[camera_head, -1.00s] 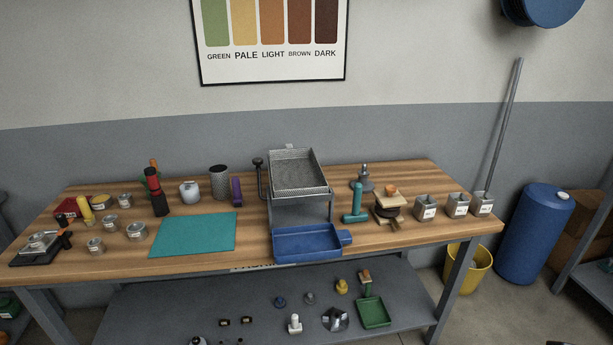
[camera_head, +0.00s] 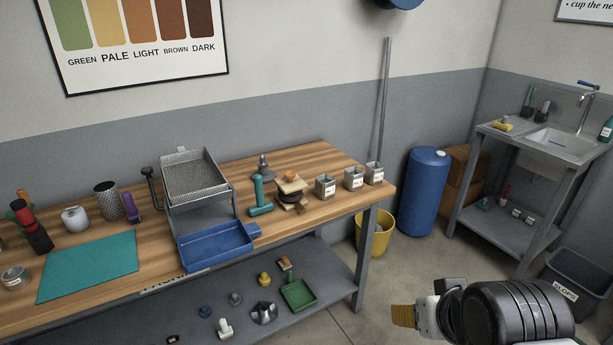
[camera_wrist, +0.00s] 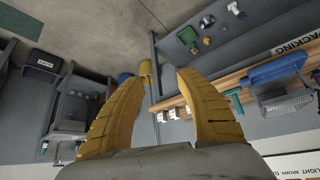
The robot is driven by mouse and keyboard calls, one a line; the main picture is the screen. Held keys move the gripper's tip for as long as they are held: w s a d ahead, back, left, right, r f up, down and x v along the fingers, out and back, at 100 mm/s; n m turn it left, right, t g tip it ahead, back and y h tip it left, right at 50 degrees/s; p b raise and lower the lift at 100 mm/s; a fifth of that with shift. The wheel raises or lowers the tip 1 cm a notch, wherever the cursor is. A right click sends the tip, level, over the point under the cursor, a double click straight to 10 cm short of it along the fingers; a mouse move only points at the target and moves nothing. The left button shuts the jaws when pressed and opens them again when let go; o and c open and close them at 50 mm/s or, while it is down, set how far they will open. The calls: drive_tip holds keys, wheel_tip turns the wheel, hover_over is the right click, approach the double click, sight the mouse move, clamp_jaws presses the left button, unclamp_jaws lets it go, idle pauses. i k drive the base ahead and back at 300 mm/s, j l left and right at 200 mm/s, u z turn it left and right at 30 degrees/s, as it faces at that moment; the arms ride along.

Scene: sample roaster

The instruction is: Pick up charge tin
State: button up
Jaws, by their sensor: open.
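I cannot tell which container is the charge tin, as the labels are too small to read. Three square metal tins with white labels, a left one (camera_head: 325,187), a middle one (camera_head: 354,179) and a right one (camera_head: 374,173), stand at the bench's right end. They also show small in the wrist view (camera_wrist: 173,114). A round labelled tin (camera_head: 15,279) stands at the left picture edge, left of the teal mat (camera_head: 88,266). My gripper (camera_wrist: 156,78) has its two yellow fingers apart with nothing between them. In the head view my gripper (camera_head: 404,315) is right of the bench, away from the tins.
The wooden bench (camera_head: 300,157) carries a mesh-topped roaster (camera_head: 194,175), a blue tray (camera_head: 215,247) and a teal tool (camera_head: 258,195). A yellow bucket (camera_head: 368,236) and blue drum (camera_head: 424,190) stand beyond its right end. A sink (camera_head: 560,140) is at the right. Floor between is free.

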sight(354, 178)
drive_tip(key=i+l+u, duration=0.75)
drive_tip(key=l+u, duration=0.2)
drive_tip(key=l, duration=0.1)
